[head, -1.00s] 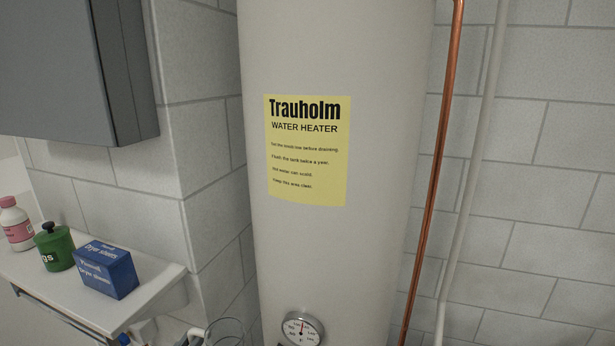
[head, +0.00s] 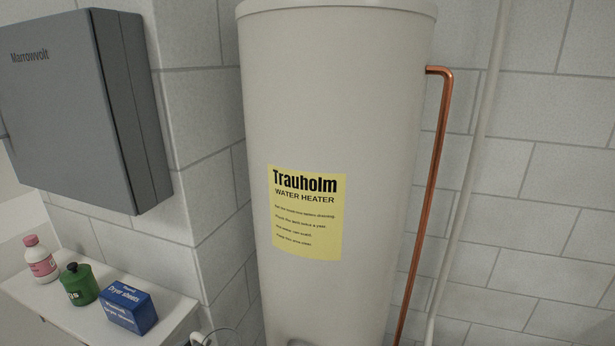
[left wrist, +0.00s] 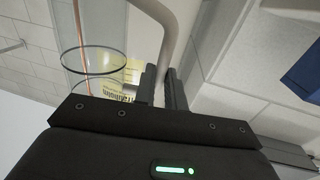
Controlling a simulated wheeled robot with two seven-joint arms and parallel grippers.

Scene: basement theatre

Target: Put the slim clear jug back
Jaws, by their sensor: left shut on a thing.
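The slim clear jug (left wrist: 92,60) shows in the left wrist view as a transparent body with dark rim lines, left of my fingers. Its pale curved handle (left wrist: 183,22) passes between the fingers of my left gripper (left wrist: 165,82), which is shut on it. In the head view only the jug's clear rim (head: 226,336) shows at the bottom edge. The rest of the jug is cut off there, and my left gripper is not clearly seen. My right gripper is in neither view.
A white water heater (head: 335,120) stands ahead, with a copper pipe (head: 432,180) on its right. At left, a shelf (head: 60,312) holds a pink-labelled bottle (head: 41,262), a green canister (head: 79,285) and a blue dryer-sheet box (head: 128,307). A grey cabinet (head: 75,105) hangs above.

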